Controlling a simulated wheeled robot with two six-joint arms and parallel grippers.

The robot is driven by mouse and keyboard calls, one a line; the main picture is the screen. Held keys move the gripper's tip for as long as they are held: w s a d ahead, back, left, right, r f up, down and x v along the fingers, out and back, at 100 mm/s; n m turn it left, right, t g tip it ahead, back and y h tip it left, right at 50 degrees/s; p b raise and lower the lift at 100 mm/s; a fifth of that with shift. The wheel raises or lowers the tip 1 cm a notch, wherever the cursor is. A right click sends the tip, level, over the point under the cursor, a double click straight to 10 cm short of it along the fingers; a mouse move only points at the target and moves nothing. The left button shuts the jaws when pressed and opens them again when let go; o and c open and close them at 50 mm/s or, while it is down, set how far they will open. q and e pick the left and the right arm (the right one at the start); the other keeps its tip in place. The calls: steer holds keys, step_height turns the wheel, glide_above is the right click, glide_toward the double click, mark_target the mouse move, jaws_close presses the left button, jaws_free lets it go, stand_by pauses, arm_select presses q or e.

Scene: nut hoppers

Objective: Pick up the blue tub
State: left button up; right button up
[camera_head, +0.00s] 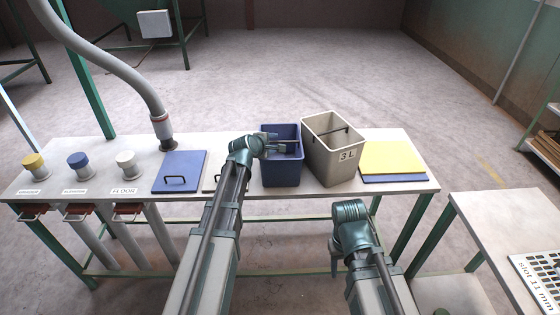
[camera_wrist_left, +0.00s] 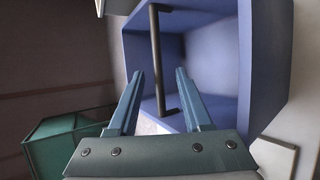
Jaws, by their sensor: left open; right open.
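The blue tub (camera_head: 281,174) stands upright on the long table, left of the grey bin. A dark bar handle (camera_wrist_left: 157,50) crosses its open top. My left gripper (camera_head: 280,147) is over the tub's mouth. In the left wrist view its fingers (camera_wrist_left: 160,75) are open, one to each side of the bar, and not closed on it. I cannot tell how deep the bar sits between them. My right gripper (camera_head: 335,263) hangs low in front of the table, away from the tub, small and partly hidden by its arm.
The grey bin marked 3L (camera_head: 333,165) stands close to the tub's right. A yellow panel (camera_head: 391,157) lies further right. A blue lid with a handle (camera_head: 181,165) lies to the left, near a hose (camera_head: 165,130). Several capped pipes line the table's left end.

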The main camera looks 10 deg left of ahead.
arm_select(q)
steer(key=shift+c, duration=0.2)
jaws_close()
stand_by(1.1)
